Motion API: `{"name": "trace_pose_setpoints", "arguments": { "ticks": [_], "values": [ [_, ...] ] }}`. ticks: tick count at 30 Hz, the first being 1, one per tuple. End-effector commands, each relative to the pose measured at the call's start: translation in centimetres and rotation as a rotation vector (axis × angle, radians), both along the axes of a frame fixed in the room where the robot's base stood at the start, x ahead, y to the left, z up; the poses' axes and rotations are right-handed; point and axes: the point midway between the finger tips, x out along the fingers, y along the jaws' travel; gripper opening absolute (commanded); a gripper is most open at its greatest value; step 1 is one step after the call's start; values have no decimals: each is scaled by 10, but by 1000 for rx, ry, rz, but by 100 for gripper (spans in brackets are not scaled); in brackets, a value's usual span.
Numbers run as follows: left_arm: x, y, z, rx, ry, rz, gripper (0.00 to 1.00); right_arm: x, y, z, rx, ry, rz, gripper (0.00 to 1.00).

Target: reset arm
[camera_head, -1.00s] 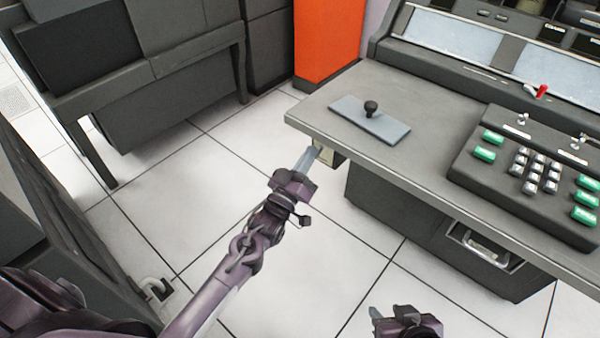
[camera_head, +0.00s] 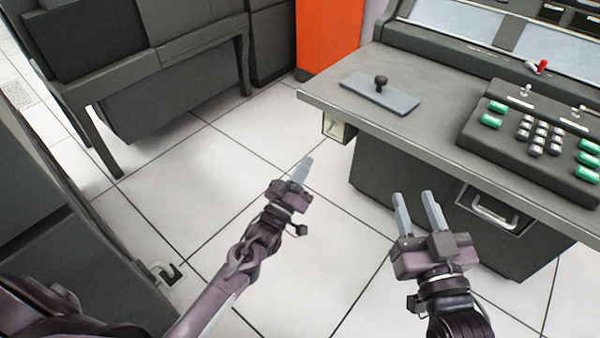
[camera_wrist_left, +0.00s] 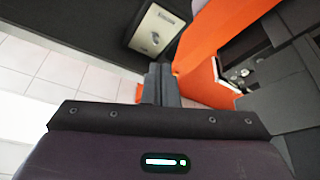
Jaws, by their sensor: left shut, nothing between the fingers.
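My left gripper (camera_head: 303,170) is shut and empty, held over the tiled floor left of the console desk. Its closed fingers also show in the left wrist view (camera_wrist_left: 160,84). A small pale switch box (camera_head: 338,129) is fixed under the desk's left end. It shows in the left wrist view as a beige plate with a knob (camera_wrist_left: 153,37), beyond the fingertips. In the head view a gap lies between the left fingertips and this box. My right gripper (camera_head: 418,212) is open, its two fingers apart and empty, in front of the desk's drawer.
The grey console desk (camera_head: 430,133) carries a joystick plate (camera_head: 380,94) and a keypad (camera_head: 540,133). A drawer handle (camera_head: 494,214) is below. A dark cabinet (camera_head: 40,230) stands at the left, an orange panel (camera_head: 328,35) at the back. The floor between is clear.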

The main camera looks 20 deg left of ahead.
Motion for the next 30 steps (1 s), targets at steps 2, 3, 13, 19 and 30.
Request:
{"name": "trace_pose_setpoints", "arguments": {
  "ticks": [2, 3, 13, 19, 30],
  "values": [
    [0, 0, -1, 0, 0, 0, 0, 0, 0, 3, 6, -14, 0, 36],
    [0, 0, -1, 0, 0, 0, 0, 0, 0, 4, 7, -18, -1, 36],
    [0, 0, -1, 0, 0, 0, 0, 0, 0, 5, 7, -19, -1, 36],
    [-2, -2, 0, 4, 1, -1, 0, 0, 0, 4, 7, -17, -1, 36],
    [-69, -72, 62, 259, 69, -54, 0, 0, 0, 4, 7, -17, -1, 36]
  ]
}}
